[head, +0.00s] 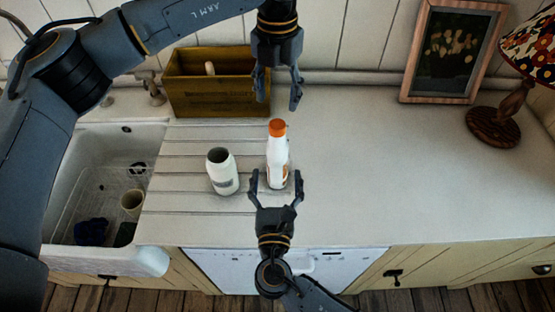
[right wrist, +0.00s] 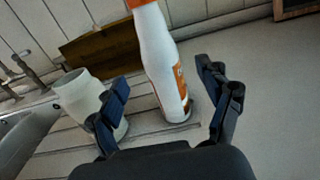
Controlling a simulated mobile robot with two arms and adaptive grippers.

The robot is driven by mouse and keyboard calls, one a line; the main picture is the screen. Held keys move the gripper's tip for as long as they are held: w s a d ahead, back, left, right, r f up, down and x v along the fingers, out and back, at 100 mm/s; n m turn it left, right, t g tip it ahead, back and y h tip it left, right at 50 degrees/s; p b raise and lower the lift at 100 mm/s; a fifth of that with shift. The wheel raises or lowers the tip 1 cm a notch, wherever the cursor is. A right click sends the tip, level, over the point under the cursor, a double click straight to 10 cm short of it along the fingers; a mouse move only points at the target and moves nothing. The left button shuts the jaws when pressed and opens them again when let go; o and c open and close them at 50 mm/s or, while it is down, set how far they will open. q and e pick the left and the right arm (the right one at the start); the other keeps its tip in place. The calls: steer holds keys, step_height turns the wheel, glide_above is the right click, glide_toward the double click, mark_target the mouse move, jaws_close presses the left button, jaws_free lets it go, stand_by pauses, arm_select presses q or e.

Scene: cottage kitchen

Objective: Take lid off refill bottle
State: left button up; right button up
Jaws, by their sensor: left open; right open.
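The refill bottle (head: 277,160) is white with an orange lid (head: 277,127) and stands upright on the counter. In the right wrist view the bottle (right wrist: 156,55) rises between and beyond my open fingers, with only the lower edge of its lid (right wrist: 138,3) showing. My right gripper (head: 275,175) is open at the near side of the bottle's base, its fingertips pointing toward it; I cannot tell whether they touch. My left gripper (head: 278,105) is open above and behind the lid, pointing down, with nothing between its fingers.
An open white jar (head: 222,172) stands left of the bottle on the grooved drainboard. A wooden box (head: 205,85) is at the back. The sink (head: 60,215) is at left. A framed picture (head: 448,50) and a lamp (head: 500,120) stand at the back right. The right counter is clear.

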mark_target(277, 150)
steer(key=w, duration=0.8)
steer(key=shift+w+d, duration=0.1)
steer(key=shift+w, duration=0.15)
jaws_close()
